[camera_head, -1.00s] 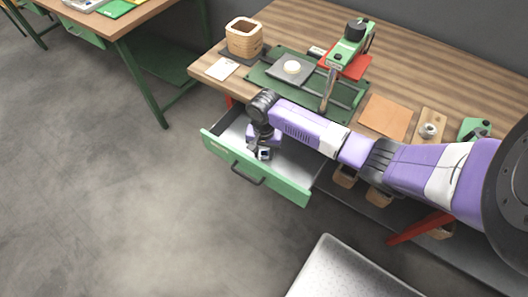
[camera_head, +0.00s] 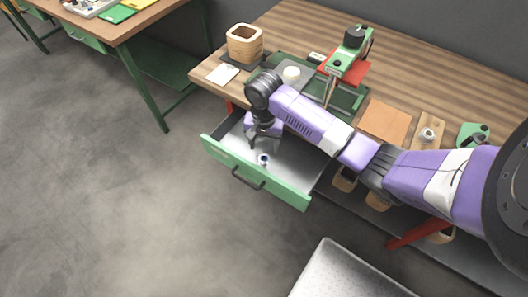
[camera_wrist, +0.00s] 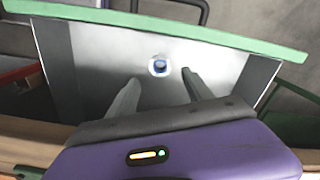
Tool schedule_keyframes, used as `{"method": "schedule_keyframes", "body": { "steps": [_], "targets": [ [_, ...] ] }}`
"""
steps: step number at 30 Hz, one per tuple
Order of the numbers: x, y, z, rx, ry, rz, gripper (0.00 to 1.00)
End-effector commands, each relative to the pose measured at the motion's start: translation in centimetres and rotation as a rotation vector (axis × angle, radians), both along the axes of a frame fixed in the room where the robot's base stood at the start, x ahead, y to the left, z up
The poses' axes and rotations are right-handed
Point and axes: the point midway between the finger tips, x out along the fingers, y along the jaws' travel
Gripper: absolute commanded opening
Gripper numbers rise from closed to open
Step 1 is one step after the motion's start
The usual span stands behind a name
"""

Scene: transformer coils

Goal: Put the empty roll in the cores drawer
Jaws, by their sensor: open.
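The drawer (camera_head: 228,153) with a green front stands pulled out below the workbench, and its grey inside is visible. My gripper (camera_head: 264,148) is above the drawer, open and empty. In the wrist view its two fingers (camera_wrist: 160,76) are spread apart, with the roll seen between and past them, not touching.
A metal surface (camera_head: 345,275) is at the bottom. Open floor lies left of the drawer.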

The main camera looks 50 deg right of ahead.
Motion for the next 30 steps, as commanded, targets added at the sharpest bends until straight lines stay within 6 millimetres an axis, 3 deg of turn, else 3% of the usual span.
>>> {"method": "schedule_keyframes", "body": {
  "steps": [7,14,17,20,25,30],
  "targets": [
    [0.0,0.0,3.4,0.000,-0.001,0.001,0.59],
    [0.0,0.1,4.0,0.001,0.000,0.002,0.59],
    [0.9,1.7,3.9,0.022,-0.036,0.022,0.59],
    [3.4,6.1,3.8,0.073,-0.139,0.078,0.59],
    [8.2,17.3,4.9,0.196,-0.425,0.189,0.59],
    [9.5,26.1,6.9,0.260,-0.688,0.239,0.59]
  ]
}}
